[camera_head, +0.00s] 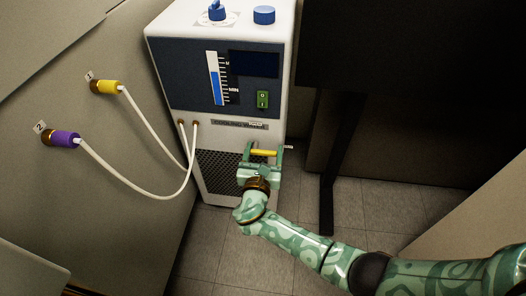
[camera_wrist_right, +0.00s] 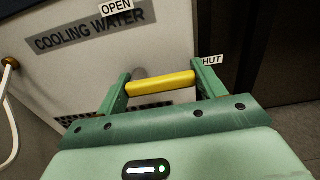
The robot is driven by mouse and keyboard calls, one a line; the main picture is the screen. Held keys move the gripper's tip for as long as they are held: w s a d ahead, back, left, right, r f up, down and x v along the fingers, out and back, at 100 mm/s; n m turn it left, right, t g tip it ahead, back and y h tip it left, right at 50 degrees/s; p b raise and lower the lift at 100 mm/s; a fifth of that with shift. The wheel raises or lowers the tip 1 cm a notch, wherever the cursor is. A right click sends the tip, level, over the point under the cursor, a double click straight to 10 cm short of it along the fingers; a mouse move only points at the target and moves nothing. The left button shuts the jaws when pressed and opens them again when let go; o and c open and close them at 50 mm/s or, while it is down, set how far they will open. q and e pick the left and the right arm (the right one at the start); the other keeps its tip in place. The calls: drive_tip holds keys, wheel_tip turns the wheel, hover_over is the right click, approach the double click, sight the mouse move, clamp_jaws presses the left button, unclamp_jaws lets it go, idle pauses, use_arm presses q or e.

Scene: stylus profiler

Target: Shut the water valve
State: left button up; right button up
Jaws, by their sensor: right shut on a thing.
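The water valve's yellow handle (camera_head: 264,153) is on the front of the white cooling unit (camera_head: 284,80), low on its right side. My right gripper (camera_head: 263,152) is shut on this handle. In the right wrist view the yellow handle (camera_wrist_right: 161,84) lies crosswise between the two green fingers of the gripper (camera_wrist_right: 160,86). An OPEN label (camera_wrist_right: 116,7) is above the handle, and a partly covered label reading "HUT" (camera_wrist_right: 212,60) is to its right. The handle lies roughly level, pointing toward that label. The valve's pivot is hidden. My left gripper is not in view.
White hoses run from the unit to a yellow connector (camera_head: 107,87) marked 1 and a purple connector (camera_head: 64,138) marked 2 on the left wall panel. A dark desk or cabinet with a black leg (camera_head: 335,165) stands right of the unit. Tiled floor is clear in front.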

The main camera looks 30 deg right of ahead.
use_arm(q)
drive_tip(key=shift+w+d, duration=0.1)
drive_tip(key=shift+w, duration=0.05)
use_arm(e)
drive_tip(key=shift+s+f, duration=0.1)
drive_tip(key=shift+f, duration=0.1)
drive_tip(key=o, duration=0.9)
drive_tip(key=shift+o, duration=0.4)
drive_tip(key=shift+r, duration=0.1)
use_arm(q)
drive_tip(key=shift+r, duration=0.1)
use_arm(e)
drive_tip(key=shift+a, duration=0.1)
drive_tip(key=shift+s+a+r, duration=0.1)
drive_tip(key=shift+s+a, duration=0.1)
drive_tip(key=shift+s, duration=0.1)
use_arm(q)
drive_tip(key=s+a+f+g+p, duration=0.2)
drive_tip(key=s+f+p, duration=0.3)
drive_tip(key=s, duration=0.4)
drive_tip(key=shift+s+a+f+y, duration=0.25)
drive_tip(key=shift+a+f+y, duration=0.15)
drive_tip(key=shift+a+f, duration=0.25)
use_arm(e)
drive_tip(key=v, duration=1.5)
drive_tip(key=shift+s, duration=0.2)
